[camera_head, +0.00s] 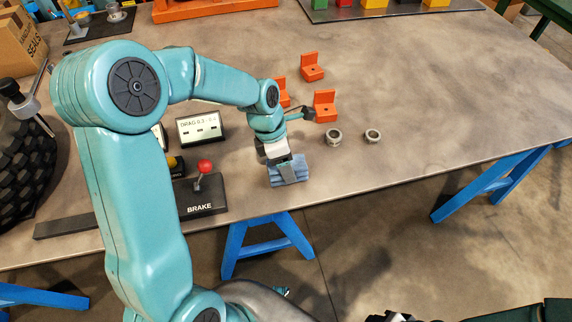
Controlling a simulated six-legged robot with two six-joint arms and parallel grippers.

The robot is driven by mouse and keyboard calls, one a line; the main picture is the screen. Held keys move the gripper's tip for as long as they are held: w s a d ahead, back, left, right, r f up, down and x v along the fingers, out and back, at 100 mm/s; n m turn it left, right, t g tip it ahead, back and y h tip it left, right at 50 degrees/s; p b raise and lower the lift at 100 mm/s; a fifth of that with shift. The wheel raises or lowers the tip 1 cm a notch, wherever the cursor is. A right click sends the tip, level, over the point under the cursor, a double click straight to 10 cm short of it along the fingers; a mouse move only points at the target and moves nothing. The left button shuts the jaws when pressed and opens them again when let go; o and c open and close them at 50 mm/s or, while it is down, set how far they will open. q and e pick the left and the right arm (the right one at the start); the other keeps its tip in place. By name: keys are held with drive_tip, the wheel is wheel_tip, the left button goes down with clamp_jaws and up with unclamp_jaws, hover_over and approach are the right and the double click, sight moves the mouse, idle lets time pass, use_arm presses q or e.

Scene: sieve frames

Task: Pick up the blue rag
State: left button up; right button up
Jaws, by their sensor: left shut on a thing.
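The blue rag (301,169) is a small folded, layered cloth near the front edge of the table. My left gripper (287,172) reaches down over it from the left and is shut on it, with a finger across its near side. The rag looks to be at or just above the table top; I cannot tell whether it touches. The gripper hides part of the rag. Dark parts at the bottom right edge look like my right arm, and its fingers cannot be made out.
A brake box (202,195) with a red-knobbed lever stands left of the rag, near a small display (201,128). Several orange brackets (312,67) and two metal rings (333,136) lie behind and right. The table's right side (450,120) is clear.

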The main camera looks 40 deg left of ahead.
use_arm(q)
wheel_tip(320, 180, up, 20)
drive_tip(key=p, duration=0.2)
drive_tip(key=shift+f+p, duration=0.15)
drive_tip(key=shift+p, duration=0.2)
drive_tip(key=shift+o, duration=1.3)
drive_tip(key=shift+c, duration=0.7)
